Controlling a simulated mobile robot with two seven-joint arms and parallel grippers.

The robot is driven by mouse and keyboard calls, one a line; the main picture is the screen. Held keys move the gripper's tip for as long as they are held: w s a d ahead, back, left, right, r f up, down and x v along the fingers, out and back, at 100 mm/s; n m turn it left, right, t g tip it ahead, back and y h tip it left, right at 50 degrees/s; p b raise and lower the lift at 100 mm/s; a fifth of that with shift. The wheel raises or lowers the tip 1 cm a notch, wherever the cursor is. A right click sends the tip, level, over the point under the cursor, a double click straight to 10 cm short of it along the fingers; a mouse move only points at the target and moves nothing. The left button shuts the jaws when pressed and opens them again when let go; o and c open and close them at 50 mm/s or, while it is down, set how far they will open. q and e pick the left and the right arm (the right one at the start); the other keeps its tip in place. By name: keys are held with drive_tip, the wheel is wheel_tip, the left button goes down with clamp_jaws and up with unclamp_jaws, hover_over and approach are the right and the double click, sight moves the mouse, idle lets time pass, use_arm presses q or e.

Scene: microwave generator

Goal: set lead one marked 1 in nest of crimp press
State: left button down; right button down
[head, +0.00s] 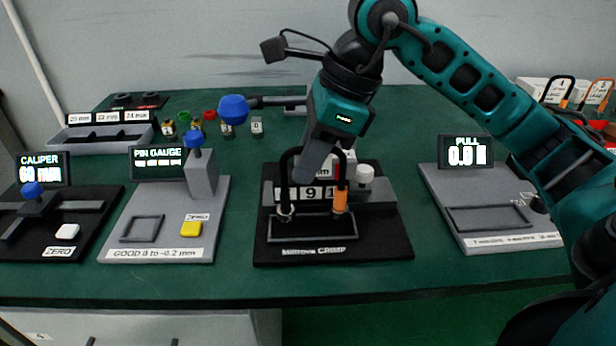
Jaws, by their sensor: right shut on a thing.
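The crimp press (390,240) is a black base at the middle of the table, with a counter block and a raised rectangular nest frame (312,238) at its front. My right gripper (316,168) comes down from above and is shut on a lead (285,180), a black loop. One end of the lead has a ring terminal and the other an orange sleeve (340,201). Both ends hang at the nest; I cannot tell whether they touch it. No number on the lead is readable. My left gripper is out of view.
A blue-knobbed lever (233,108) sticks out left behind the press. The pin gauge (160,240) and caliper (60,225) stand left, the pull tester (500,215) right. More leads (560,90) stand in a rack at the far right. Small jars (196,125) stand behind.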

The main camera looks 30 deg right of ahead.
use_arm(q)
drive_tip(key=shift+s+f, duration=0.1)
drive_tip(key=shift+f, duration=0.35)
use_arm(e)
wheel_tip(320, 180, down, 3)
drive_tip(key=shift+r, duration=0.15)
drive_tip(key=shift+b, duration=0.4)
drive_tip(key=c, duration=1.1)
unclamp_jaws()
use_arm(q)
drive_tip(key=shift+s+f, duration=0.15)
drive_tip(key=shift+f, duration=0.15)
